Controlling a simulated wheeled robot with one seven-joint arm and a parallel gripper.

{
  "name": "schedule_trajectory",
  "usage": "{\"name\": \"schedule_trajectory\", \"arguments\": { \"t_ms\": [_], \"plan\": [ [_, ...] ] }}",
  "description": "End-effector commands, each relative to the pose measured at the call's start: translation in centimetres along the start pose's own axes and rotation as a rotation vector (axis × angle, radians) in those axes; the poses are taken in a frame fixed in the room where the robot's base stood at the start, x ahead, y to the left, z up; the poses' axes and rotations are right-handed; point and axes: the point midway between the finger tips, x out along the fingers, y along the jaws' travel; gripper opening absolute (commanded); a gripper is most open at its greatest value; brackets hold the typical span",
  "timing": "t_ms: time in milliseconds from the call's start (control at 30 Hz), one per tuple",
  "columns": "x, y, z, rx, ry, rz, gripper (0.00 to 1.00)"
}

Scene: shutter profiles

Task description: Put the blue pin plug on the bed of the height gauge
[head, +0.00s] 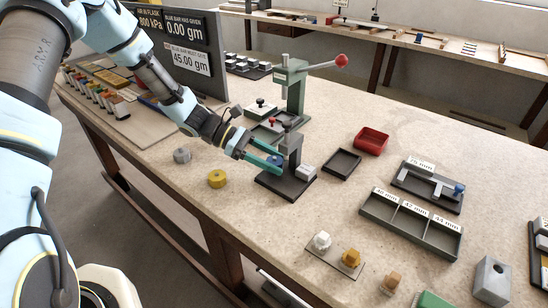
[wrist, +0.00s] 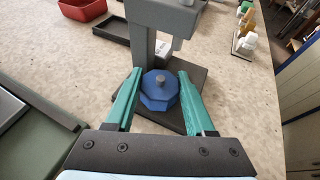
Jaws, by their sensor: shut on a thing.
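The blue pin plug (wrist: 160,98), a faceted blue body with a grey pin on top, is between the teal fingers of my gripper (wrist: 160,78). In the head view the blue plug (head: 274,160) is partly hidden by the fingers. My gripper (head: 266,157) is shut on it and reaches in from the left. The height gauge (head: 291,147) is a grey post with a head on a dark flat bed (head: 288,189). The plug is over the bed, in front of the post (wrist: 146,42). I cannot tell whether it touches the bed.
A white label block (head: 306,171) sits at the gauge's right. A yellow plug (head: 217,179) and a grey plug (head: 182,156) stand left on the bench. A dark tray (head: 342,163) and a red tray (head: 372,141) lie right. A green press (head: 294,90) stands behind.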

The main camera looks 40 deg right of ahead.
Motion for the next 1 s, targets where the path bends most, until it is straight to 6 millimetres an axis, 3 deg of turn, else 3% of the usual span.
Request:
{"name": "schedule_trajectory", "arguments": {
  "t_ms": [467, 500, 733, 1000],
  "plan": [
    [0.39, 0.0, -0.95, 0.002, -0.001, 0.0, 0.0],
    [0.35, 0.01, -0.88, 0.002, 0.0, 0.0, 0.58],
    [0.34, 0.0, -0.85, 0.002, 0.0, 0.0, 0.84],
    [0.28, 0.01, -0.7, 0.002, 0.0, 0.0, 0.84]
  ]
}}
